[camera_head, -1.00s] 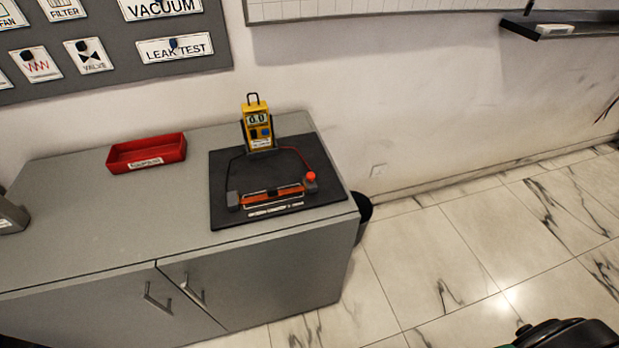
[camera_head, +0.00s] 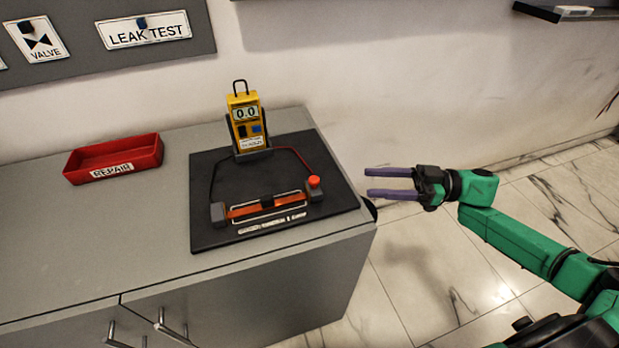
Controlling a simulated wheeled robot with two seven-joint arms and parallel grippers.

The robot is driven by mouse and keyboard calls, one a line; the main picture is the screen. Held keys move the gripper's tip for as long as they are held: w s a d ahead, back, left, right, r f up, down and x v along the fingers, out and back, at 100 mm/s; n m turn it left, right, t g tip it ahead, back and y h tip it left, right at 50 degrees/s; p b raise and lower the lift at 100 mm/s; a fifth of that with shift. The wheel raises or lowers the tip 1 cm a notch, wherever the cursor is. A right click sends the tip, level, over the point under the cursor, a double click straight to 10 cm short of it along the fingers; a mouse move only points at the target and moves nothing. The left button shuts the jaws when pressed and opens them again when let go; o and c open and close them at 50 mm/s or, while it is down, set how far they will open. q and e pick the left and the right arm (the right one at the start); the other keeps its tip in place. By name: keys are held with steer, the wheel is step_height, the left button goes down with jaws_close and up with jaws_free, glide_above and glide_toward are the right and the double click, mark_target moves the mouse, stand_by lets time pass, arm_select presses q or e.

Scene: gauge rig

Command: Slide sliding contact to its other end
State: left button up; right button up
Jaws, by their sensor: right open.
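The sliding contact (camera_head: 267,201) is a small dark block on an orange-red bar (camera_head: 245,210) between two grey end blocks. It sits a little right of the bar's middle. The bar is mounted on a black board (camera_head: 205,233) on the cabinet. A yellow meter (camera_head: 246,121) reading 0.0 stands behind it, with wires running to the bar's ends. My right gripper (camera_head: 366,183) is open and empty, with its purple fingers pointing left, to the right of the board and apart from it. My left gripper is not in view.
A red knob (camera_head: 314,181) tops the right end block. A red REPAIR tray (camera_head: 113,160) sits left of the board on the grey cabinet top (camera_head: 90,245). A wall panel with labels (camera_head: 143,30) hangs behind. The floor to the right is clear.

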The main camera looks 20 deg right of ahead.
mark_target(315, 179)
steer(key=p+x, duration=0.1)
steer(key=x, duration=1.2)
steer(key=shift+w+a, duration=0.1)
steer(key=shift+a, duration=0.25)
jaws_close()
steer(key=shift+d, duration=0.1)
stand_by(0.4)
